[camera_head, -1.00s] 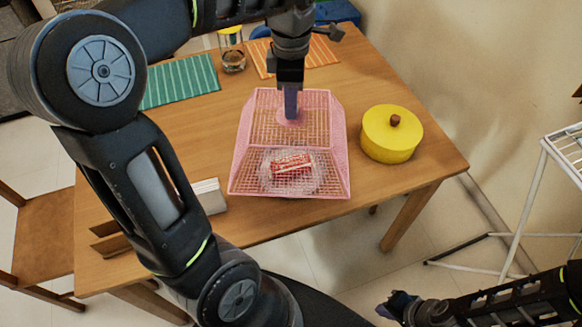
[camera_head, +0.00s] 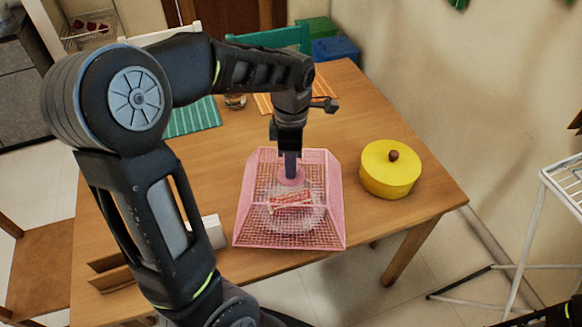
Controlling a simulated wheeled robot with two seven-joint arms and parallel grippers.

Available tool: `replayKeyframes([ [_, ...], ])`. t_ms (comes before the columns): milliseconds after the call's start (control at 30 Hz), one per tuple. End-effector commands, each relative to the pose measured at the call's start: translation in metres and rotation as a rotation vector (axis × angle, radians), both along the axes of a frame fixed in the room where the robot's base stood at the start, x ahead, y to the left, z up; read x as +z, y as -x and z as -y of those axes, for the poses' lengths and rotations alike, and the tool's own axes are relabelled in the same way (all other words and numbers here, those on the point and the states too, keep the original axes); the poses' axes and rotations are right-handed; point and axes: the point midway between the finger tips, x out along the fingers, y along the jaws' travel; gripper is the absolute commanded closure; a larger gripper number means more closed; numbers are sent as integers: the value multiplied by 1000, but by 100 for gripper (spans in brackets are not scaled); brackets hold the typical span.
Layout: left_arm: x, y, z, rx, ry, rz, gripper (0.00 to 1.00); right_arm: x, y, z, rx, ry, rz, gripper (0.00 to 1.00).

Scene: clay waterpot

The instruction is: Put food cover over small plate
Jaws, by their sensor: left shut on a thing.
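The pink mesh food cover (camera_head: 329,178) is at the front middle of the wooden table. My left gripper (camera_head: 290,172) points down and is shut on the cover's top knob. The small plate (camera_head: 298,220) with a red and white item (camera_head: 292,201) on it shows through the mesh, inside the cover's outline. The cover's front edge is near the table's front edge. I cannot tell whether its rim touches the table. My right gripper is out of view; only a bit of its arm shows at the bottom right corner.
A yellow lidded pot (camera_head: 388,172) stands right of the cover. A green placemat (camera_head: 192,118) and an orange one (camera_head: 268,103) lie farther back. A white box (camera_head: 214,231) is left of the cover. A white rack (camera_head: 545,225) stands right of the table.

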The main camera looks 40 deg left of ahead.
Motion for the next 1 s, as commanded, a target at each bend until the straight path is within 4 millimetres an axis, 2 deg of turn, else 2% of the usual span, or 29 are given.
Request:
replayKeyframes([
  [167,-22,1,-1,1,0,-2,100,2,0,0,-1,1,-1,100],
  [667,-31,0,0,0,0,0,100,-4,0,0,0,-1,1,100],
  [700,-31,0,0,0,0,0,71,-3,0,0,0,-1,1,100],
  [933,-30,0,0,0,0,0,52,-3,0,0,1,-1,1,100],
  [1000,-30,0,0,0,0,0,50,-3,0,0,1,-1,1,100],
])
